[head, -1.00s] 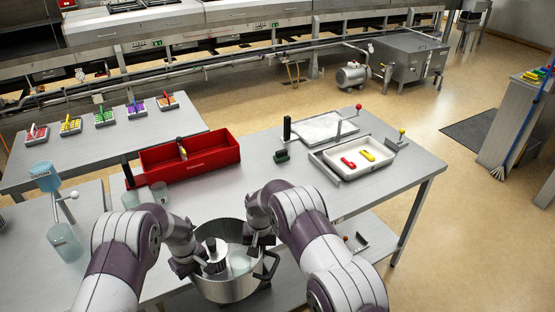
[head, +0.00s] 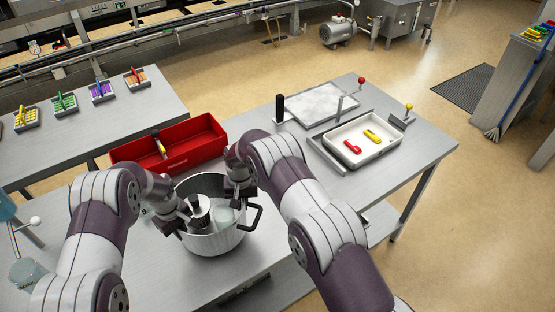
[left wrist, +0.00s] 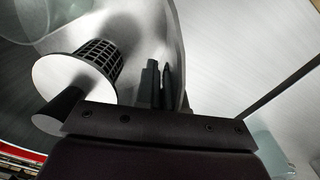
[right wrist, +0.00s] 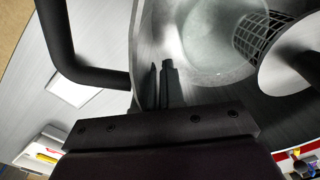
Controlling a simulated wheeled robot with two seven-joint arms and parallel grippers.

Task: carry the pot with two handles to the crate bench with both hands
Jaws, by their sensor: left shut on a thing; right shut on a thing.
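The pot (head: 218,241) is a wide grey metal pot at the lower middle of the head view. A black handle (head: 256,217) shows on its right side, and also in the right wrist view (right wrist: 66,45). My left gripper (head: 180,222) is shut on the pot's left rim, and my right gripper (head: 240,188) is shut on its far right rim, beside the handle. The pot looks upright; whether it touches the table is hidden. A metal piece with a dark grid (left wrist: 98,60) and a pale round shape (right wrist: 215,35) show inside it. I cannot tell which bench is the crate bench.
A red crate (head: 205,147) stands behind the pot on the grey table (head: 290,205). A white tray (head: 345,160) with red and yellow pieces and a pale slab (head: 320,101) lie right. Another bench (head: 125,122) holds several small caddies. Open floor (head: 450,230) lies right.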

